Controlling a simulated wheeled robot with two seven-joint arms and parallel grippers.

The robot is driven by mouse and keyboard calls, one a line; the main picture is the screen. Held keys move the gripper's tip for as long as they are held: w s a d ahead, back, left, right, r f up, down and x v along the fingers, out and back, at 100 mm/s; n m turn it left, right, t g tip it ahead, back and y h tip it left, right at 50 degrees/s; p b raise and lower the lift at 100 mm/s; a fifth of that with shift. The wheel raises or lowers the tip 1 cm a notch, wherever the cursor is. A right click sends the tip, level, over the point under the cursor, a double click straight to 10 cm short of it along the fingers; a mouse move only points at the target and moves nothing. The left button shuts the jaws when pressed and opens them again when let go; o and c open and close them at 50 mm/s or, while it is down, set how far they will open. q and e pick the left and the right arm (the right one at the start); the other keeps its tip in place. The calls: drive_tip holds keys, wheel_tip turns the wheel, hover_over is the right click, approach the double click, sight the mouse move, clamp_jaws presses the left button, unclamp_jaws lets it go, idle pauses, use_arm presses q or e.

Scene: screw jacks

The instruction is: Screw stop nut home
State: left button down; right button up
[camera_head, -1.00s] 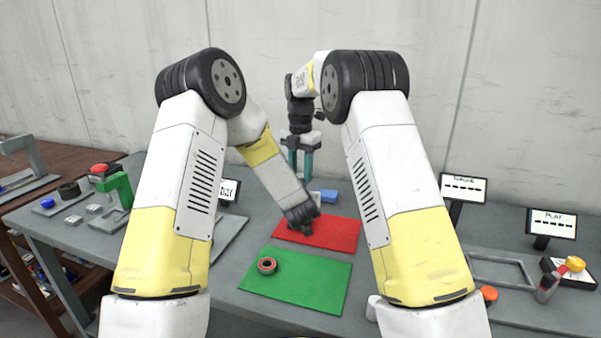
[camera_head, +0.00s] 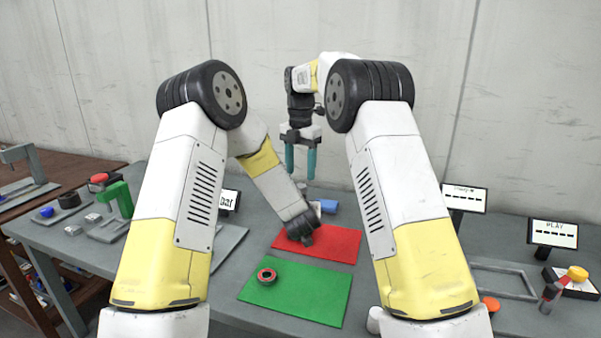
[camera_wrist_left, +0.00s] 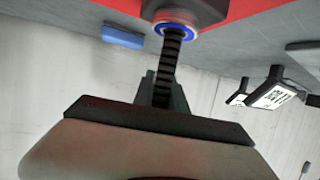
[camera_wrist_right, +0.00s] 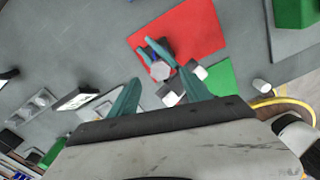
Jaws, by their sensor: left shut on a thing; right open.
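My left gripper (camera_head: 303,236) is low over the red mat (camera_head: 340,244), its fingers mostly hidden in the head view. In the left wrist view it is shut on a dark threaded screw (camera_wrist_left: 164,75). The screw runs to a blue ring (camera_wrist_left: 174,28) against a dark body over the red mat; whether the ring is the stop nut I cannot tell. A dark ring with a red inner rim (camera_head: 267,276) lies on the green mat (camera_head: 315,290). My right gripper (camera_head: 300,176) is open and empty, its teal fingers pointing down, raised behind the left gripper.
A blue block (camera_head: 328,206) lies behind the red mat. A green stand (camera_head: 118,199) and small parts are at the left. A grey frame (camera_head: 503,281) and an orange button (camera_head: 490,304) are at the right.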

sight(301, 185)
drive_tip(key=shift+c, duration=0.4)
drive_tip(key=shift+r+n, duration=1.7)
drive_tip(key=shift+r, duration=0.05)
drive_tip(key=shift+f, duration=0.1)
drive_tip(key=shift+f, duration=3.95)
drive_tip(key=shift+c, duration=0.4)
clamp_jaws()
drive_tip(key=shift+m, duration=1.7)
